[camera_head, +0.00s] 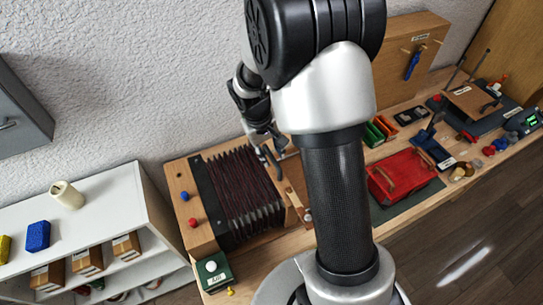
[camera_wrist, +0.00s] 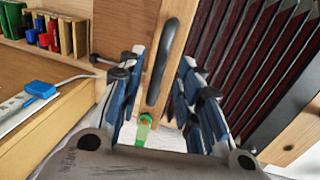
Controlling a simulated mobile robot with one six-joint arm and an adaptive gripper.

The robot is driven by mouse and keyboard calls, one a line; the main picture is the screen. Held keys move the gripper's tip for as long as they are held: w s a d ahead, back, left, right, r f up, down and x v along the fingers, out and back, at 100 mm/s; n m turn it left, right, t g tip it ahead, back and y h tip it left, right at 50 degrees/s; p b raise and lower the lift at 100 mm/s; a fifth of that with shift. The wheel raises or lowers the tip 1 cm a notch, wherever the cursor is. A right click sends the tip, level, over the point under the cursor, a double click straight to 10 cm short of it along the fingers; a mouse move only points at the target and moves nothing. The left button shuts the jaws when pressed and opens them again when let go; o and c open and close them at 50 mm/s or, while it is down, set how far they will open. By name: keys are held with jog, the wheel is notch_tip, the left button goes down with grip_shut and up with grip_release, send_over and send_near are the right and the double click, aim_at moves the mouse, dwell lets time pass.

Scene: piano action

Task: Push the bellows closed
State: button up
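In the wrist view the pleats (camera_wrist: 245,50) fill the upper right. A dark curved handle (camera_wrist: 166,60) on the wooden board lies between my two fingers in the picture. My gripper (camera_head: 269,152) is open, at the upper right end of the bellows; it also shows in the wrist view (camera_wrist: 162,65). I cannot tell whether it touches the handle.
A green tag (camera_wrist: 144,127) shows below the handle. A green box (camera_head: 214,270) stands in front of the bellows. A red box (camera_head: 403,178) and tools lie on the bench to the right. A white shelf (camera_head: 110,190) stands left. My arm hides the bench's middle.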

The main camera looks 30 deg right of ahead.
jog(key=shift+d+f, duration=0.2)
jog(key=shift+f, duration=0.7)
grip_shut()
